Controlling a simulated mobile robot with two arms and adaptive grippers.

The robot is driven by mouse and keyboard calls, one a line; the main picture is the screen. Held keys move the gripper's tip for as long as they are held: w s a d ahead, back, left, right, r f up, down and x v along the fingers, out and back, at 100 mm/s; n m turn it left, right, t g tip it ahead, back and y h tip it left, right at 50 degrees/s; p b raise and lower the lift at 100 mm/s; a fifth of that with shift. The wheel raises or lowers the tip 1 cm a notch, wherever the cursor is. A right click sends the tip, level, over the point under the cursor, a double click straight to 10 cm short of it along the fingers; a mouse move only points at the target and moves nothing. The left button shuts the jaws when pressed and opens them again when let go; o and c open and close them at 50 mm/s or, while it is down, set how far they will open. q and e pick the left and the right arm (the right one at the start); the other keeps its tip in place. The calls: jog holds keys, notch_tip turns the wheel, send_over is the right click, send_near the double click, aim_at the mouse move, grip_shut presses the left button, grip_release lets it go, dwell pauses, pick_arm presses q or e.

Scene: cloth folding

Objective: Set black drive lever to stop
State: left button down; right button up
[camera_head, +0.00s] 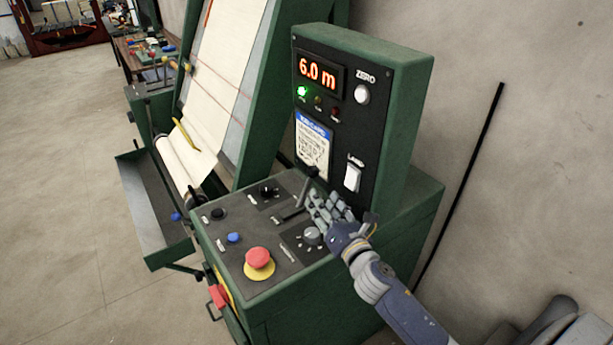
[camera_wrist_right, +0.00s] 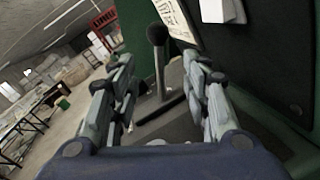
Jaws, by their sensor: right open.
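The black drive lever (camera_head: 304,188) stands up from a slot in the top of the green control console. In the right wrist view its round knob (camera_wrist_right: 156,35) and shaft stand in the gap between my fingers, beyond the fingertips or level with them; I cannot tell exactly. My right gripper (camera_head: 322,205) is open just to the right of the lever in the head view. Its two grey fingers also show on either side of the lever in the wrist view (camera_wrist_right: 158,85). No grip on the lever shows. The slot's position labels are too small to read. My left gripper is out of view.
A red emergency button (camera_head: 259,258) on a yellow base, a grey dial (camera_head: 312,235), a black selector knob (camera_head: 268,190) and a blue button (camera_head: 233,238) sit around the lever. The upright panel (camera_head: 345,130) with a 6.0 m display and white LAMP switch rises close behind my gripper.

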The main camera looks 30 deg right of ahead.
aim_at(310, 181)
jog(key=shift+w+r+p, duration=0.3)
jog(key=shift+w+r, duration=0.05)
jog(key=shift+w, duration=0.55)
jog(key=w, duration=0.3)
jog(key=shift+d+f+p, duration=0.1)
jog(key=shift+d+p, duration=0.05)
jog(key=shift+p, duration=0.15)
jog(key=w, duration=0.4)
jog(key=shift+w+d+f+p, duration=0.15)
jog(key=shift+w+d+p, duration=0.05)
jog(key=shift+w+p, duration=0.1)
jog(key=shift+w, duration=0.15)
jog(key=shift+c, duration=0.6)
jog(key=c, duration=0.9)
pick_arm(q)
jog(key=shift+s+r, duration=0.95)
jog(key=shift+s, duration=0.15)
pick_arm(e)
grip_shut()
